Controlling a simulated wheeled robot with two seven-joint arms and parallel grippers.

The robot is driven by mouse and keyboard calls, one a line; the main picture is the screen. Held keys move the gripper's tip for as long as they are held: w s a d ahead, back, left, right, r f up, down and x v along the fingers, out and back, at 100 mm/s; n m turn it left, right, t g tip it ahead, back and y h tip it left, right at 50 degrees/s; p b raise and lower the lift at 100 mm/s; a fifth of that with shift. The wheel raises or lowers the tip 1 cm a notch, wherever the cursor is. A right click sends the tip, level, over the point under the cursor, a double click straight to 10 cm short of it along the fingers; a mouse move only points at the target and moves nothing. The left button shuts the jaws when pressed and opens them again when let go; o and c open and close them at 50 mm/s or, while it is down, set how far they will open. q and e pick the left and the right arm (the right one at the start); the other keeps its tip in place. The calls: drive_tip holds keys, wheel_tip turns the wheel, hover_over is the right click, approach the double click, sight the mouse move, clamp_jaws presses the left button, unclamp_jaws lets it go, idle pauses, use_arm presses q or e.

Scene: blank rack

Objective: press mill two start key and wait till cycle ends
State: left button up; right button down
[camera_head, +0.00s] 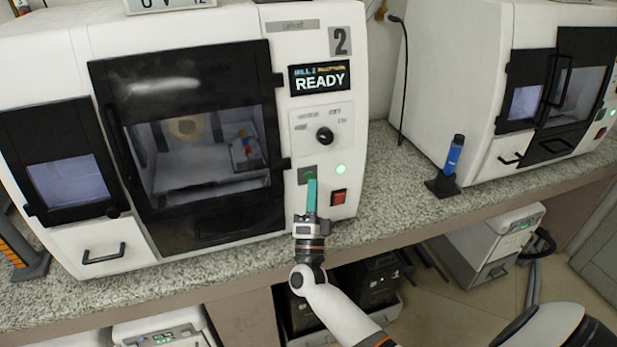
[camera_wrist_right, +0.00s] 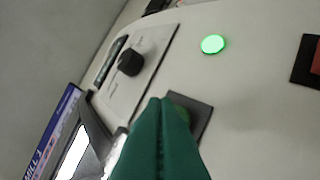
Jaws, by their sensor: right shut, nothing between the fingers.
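Mill two (camera_head: 345,85) is the white machine marked "2", and its display (camera_head: 319,78) reads READY. Its door (camera_head: 180,60) is shut. The start key (camera_head: 307,172) is a green key on a dark square plate, partly hidden behind my fingertips; the plate also shows in the wrist view (camera_wrist_right: 203,113). A round green lamp (camera_head: 340,169) glows to its right and shows in the wrist view (camera_wrist_right: 213,44). My right gripper (camera_head: 311,183) is shut and empty, its teal fingers in front of the key. I cannot tell whether they touch it. My left gripper is not in view.
A red switch (camera_head: 338,197) sits just below the lamp, and a black knob (camera_head: 324,135) sits above. A second white mill (camera_head: 455,60) stands to the right. A blue tube in a black stand (camera_head: 443,185) stands on the speckled counter (camera_head: 390,215) between them.

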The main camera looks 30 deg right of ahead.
idle(0.6)
drive_tip(key=shift+w+d+b, duration=0.15)
drive_tip(key=shift+w+b, duration=0.2)
drive_tip(key=shift+w, duration=0.1)
drive_tip(key=shift+w+b, duration=0.3)
idle(0.4)
drive_tip(key=shift+s, duration=0.15)
drive_tip(key=shift+s+p, duration=0.4)
drive_tip(key=shift+s, duration=0.2)
drive_tip(key=s+p, duration=0.1)
drive_tip(key=s, duration=0.1)
drive_tip(key=s+a+p, duration=0.1)
drive_tip(key=s, duration=0.2)
drive_tip(key=shift+a+r, duration=0.15)
drive_tip(key=shift+a, duration=0.05)
